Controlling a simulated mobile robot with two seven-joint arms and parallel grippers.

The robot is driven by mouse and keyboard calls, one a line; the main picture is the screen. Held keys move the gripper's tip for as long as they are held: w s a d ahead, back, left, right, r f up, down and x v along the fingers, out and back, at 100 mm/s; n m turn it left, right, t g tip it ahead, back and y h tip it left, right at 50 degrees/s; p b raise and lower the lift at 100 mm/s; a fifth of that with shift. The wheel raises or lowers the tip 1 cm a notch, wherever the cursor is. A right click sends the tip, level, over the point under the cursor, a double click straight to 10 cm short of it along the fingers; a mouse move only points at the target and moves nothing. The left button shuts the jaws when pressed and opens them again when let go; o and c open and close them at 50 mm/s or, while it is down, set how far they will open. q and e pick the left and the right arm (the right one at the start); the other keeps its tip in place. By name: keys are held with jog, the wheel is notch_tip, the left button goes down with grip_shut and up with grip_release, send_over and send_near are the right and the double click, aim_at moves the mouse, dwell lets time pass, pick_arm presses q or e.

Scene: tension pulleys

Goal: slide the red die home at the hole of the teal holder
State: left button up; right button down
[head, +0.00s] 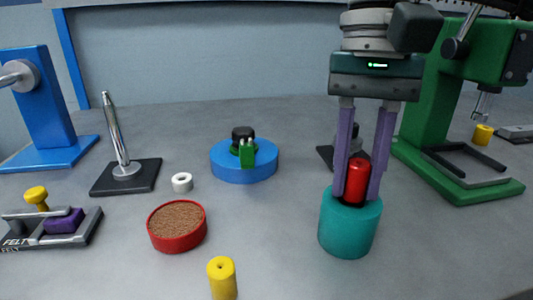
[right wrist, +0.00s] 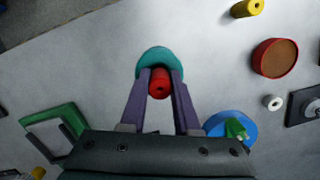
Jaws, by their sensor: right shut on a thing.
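The red die (head: 357,181) is a small upright cylinder held between the purple fingers of my right gripper (head: 357,190). The teal holder (head: 348,229) is a short round block standing on the table directly below. The die's lower end is at the holder's top; whether it is inside the hole is hidden by the fingers and the die. In the right wrist view the red die (right wrist: 159,83) shows between the fingertips of my right gripper (right wrist: 160,78), over the teal holder (right wrist: 158,53). My left gripper is not in view.
A green press (head: 440,110) stands right of the holder, with a dark plate behind the fingers. A blue round base (head: 245,172), red dish (head: 177,227) and yellow cylinder (head: 222,278) lie to the left. The table between dish and holder is clear.

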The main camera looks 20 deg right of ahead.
dwell(0.3)
dwell(0.5)
jog(key=c, duration=0.6)
grip_release()
jog(key=shift+o, duration=0.2)
jog(key=shift+r, duration=0.15)
jog(key=shift+r+p, duration=1.05)
jog(key=shift+r, duration=0.75)
grip_shut()
